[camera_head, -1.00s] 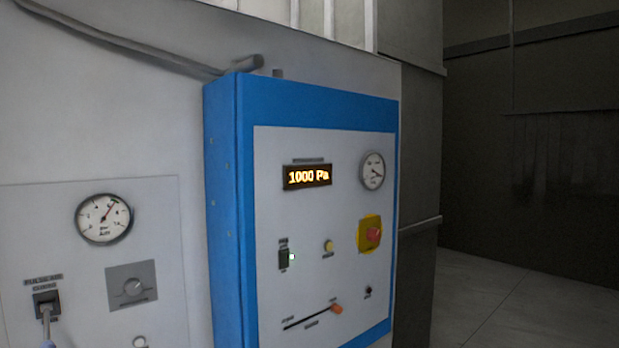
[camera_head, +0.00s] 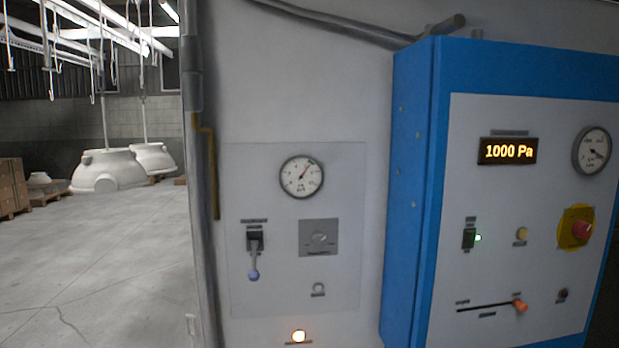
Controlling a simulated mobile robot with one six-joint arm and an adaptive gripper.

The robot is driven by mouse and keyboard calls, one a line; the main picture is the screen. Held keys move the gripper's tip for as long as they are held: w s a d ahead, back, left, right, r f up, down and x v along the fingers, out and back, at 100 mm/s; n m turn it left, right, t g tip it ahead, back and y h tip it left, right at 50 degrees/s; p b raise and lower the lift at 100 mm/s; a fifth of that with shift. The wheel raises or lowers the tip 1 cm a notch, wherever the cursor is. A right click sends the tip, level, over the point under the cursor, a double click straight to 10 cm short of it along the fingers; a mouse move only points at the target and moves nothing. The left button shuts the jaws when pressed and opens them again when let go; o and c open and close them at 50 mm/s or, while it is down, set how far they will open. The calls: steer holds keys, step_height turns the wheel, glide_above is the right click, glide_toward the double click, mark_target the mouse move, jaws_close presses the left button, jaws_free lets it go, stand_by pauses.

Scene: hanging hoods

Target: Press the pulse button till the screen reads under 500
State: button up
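The screen (camera_head: 508,151) on the blue-framed control panel (camera_head: 410,190) reads 1000 Pa in orange digits. Below it are a small yellow button (camera_head: 521,234) and a small dark knob or button (camera_head: 562,295). A lit orange-white round button or lamp (camera_head: 299,336) sits low on the grey wall to the left, at the bottom edge of the view. The labels are too small to read, so I cannot tell which is the pulse button. My gripper is not in view.
A blue-tipped lever (camera_head: 254,273) and a gauge (camera_head: 302,177) are on the wall. Open floor (camera_head: 110,270) lies left, with large white hoods (camera_head: 107,172) behind.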

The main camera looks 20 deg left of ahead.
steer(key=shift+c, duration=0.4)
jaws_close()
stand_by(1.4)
